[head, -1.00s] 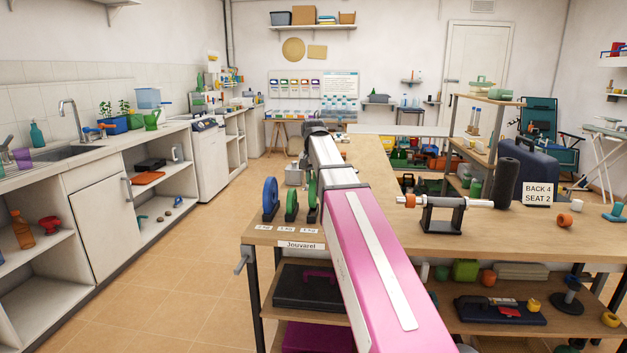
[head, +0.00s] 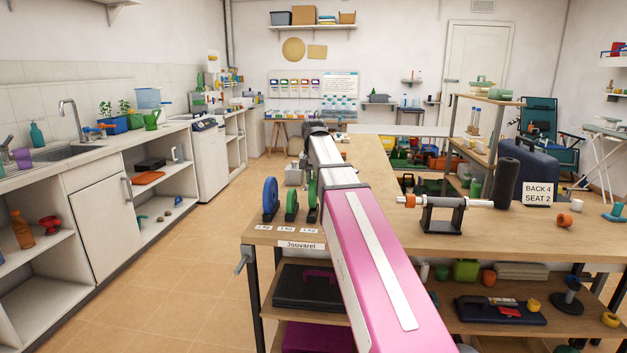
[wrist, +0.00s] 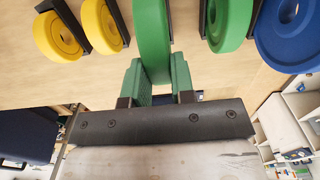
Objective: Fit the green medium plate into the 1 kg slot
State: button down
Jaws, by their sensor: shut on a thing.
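My gripper (wrist: 155,72) is shut on a green plate (wrist: 152,35), which stands on edge between its two green fingers in the wrist view. A narrow black upright shows close against the right side of this plate; I cannot tell whether the plate is fully seated. In the head view the held plate (head: 312,196) shows partly beside my pink arm, which hides the gripper. Another green plate (wrist: 228,22) stands in a black holder to its right in the wrist view, and shows in the head view (head: 292,200). Small white weight labels (head: 309,231) lie in front; their text is hard to read.
A blue plate (wrist: 290,35) stands beyond the second green one, also in the head view (head: 270,197). Two yellow plates, one nearer (wrist: 103,27) and one farther (wrist: 57,38), stand left of the held plate. A bar on a stand (head: 441,214) occupies the bench at right.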

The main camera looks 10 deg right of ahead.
jog(key=shift+f, duration=1.85)
jog(key=c, duration=0.9)
grip_release()
notch_tip(320, 180, up, 10)
jog(key=shift+f, duration=0.1)
jog(key=shift+r, duration=0.5)
